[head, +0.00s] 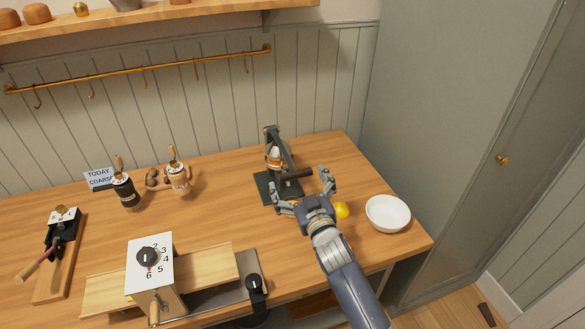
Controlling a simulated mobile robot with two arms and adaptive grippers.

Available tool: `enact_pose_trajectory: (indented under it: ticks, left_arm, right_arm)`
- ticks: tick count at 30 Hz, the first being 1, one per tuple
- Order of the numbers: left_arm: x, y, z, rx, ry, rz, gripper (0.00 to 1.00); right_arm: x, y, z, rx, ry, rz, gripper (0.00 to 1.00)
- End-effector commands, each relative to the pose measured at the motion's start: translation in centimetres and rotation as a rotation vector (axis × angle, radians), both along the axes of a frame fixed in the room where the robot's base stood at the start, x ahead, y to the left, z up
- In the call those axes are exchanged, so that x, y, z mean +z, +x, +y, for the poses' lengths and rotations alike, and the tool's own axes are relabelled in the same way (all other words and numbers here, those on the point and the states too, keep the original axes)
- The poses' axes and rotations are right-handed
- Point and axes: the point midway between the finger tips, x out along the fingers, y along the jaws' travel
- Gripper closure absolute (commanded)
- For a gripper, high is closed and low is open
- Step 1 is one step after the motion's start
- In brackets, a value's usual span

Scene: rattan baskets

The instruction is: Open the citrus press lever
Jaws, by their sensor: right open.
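The citrus press (273,157) stands upright near the back right of the wooden counter, on a dark green base (264,188). It has a dark frame and a white and orange middle part. Its lever has a dark brown bar handle (297,174) sticking out to the right at the front. My right gripper (303,187) is open, its fingers spread on either side of the space just in front of the handle. I cannot tell whether it touches the handle. The gripper hides part of the base. My left gripper is not in view.
A white bowl (388,213) and a yellow fruit (342,210) are right of my gripper. A numbered dial box (150,264) stands at the front. Two grinders (124,190) and a sign (99,178) are left.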

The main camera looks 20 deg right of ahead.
Motion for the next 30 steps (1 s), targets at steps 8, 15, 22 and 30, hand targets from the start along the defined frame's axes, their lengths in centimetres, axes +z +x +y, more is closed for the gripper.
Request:
enact_pose_trajectory:
  ticks: [8,15,22,30]
  left_arm:
    - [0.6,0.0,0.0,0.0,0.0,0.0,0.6]
    - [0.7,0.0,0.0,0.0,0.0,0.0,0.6]
    - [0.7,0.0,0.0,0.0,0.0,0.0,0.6]
    - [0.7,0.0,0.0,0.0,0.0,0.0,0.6]
  right_arm:
    - [0.0,3.5,0.1,0.0,0.001,0.0,0.0]
    - [-0.1,4.5,0.1,0.0,0.001,0.002,0.0]
    - [-0.1,4.5,0.1,0.0,0.001,0.001,0.0]
    - [-0.1,4.5,0.2,0.001,0.002,0.001,0.52]
